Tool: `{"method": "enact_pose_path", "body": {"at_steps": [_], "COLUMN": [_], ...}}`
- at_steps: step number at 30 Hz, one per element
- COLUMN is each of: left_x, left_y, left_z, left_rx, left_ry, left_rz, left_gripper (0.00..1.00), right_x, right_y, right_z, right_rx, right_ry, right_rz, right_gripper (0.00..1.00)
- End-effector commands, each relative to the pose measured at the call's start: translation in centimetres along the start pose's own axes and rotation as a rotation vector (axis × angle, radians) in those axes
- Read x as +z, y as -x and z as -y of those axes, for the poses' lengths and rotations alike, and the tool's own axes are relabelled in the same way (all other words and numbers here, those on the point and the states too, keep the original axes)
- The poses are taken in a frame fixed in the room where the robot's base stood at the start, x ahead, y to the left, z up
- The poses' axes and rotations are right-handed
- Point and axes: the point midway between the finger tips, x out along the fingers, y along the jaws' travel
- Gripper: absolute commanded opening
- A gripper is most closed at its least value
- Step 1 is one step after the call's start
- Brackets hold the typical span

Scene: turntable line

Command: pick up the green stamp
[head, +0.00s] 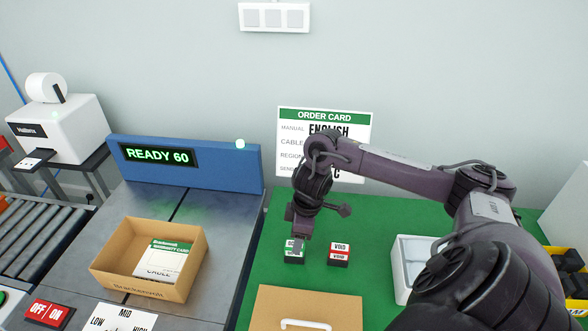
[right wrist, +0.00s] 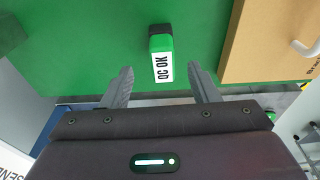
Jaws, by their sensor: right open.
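The green stamp (head: 293,257) stands on the green mat (head: 262,262), partly hidden behind my right gripper (head: 299,243) in the head view. In the right wrist view the green stamp (right wrist: 161,58), labelled "QC OK", lies ahead of and between the two open fingers of my right gripper (right wrist: 160,88). The fingers are apart and empty, and the stamp appears just beyond their tips. A red stamp (head: 338,255) marked "VOID" stands to the right of the green one. My left gripper is not in view.
A cardboard box (head: 185,284) holding a card stands left of the mat. A cardboard lid or box with a white handle (head: 305,315) lies in front of the stamps. A white tray (head: 402,275) is at right. An order card (head: 300,115) stands behind.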

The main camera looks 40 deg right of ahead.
Motion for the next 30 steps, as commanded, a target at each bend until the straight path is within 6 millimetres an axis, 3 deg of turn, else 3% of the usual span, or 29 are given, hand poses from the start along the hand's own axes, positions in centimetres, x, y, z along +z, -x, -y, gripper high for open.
{"method": "enact_pose_path", "body": {"at_steps": [18, 26, 30], "left_x": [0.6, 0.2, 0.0], "left_y": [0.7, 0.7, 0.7], "left_z": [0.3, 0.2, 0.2], "left_rx": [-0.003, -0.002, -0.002], "left_ry": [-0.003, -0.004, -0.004], "left_rz": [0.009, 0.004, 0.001], "left_gripper": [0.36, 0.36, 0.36], "right_x": [-0.1, -0.1, -0.1], "right_y": [-7.3, -7.7, -7.7], "right_z": [0.2, 0.2, 0.2], "right_rx": [0.000, 0.001, 0.001], "right_ry": [-0.001, 0.001, 0.001], "right_rz": [0.001, 0.001, 0.001], "right_gripper": [0.55, 0.55, 0.39]}}
